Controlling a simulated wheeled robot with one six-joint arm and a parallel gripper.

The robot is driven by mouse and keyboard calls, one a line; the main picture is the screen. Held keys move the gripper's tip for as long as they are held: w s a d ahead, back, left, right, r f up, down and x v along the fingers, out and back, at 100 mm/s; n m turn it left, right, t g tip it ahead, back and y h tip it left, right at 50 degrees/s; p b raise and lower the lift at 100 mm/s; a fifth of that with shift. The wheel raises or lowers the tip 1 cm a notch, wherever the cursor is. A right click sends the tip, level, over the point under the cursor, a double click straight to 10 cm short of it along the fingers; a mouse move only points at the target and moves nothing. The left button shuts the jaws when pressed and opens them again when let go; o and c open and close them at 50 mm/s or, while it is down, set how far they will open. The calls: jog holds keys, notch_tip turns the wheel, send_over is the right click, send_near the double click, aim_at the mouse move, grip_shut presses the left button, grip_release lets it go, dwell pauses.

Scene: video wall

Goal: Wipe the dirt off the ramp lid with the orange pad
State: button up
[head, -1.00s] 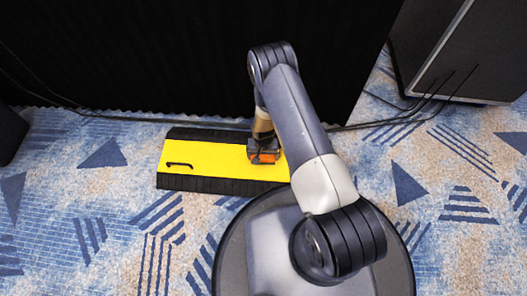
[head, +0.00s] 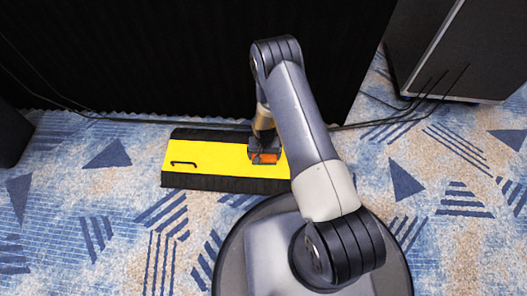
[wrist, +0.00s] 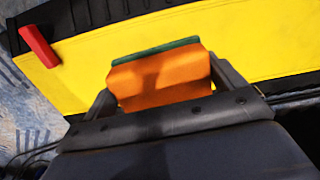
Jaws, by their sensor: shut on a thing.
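The ramp lies on the carpet, with black ribbed edges (head: 225,184) along its long sides and a yellow lid (head: 215,158) on top. My gripper (head: 264,157) is over the right part of the lid, shut on the orange pad (wrist: 160,82). The pad has a dark green strip along one edge; whether it touches the lid is hard to tell. A thin dark bracket-shaped mark (head: 184,163) shows near the lid's left end; I cannot tell whether it is dirt or a handle. No clear dirt shows on the yellow in the wrist view. My arm hides the lid's right end in the head view.
A small red block (wrist: 38,46) is at the lid's end in the wrist view. A black curtain-like wall (head: 180,60) stands behind the ramp, with cables (head: 85,112) along its foot. A dark cabinet (head: 455,50) stands at upper right. The carpet (head: 60,240) at front left is clear.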

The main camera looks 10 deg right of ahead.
jog(key=shift+r+p, duration=0.5)
jog(key=shift+r, duration=0.8)
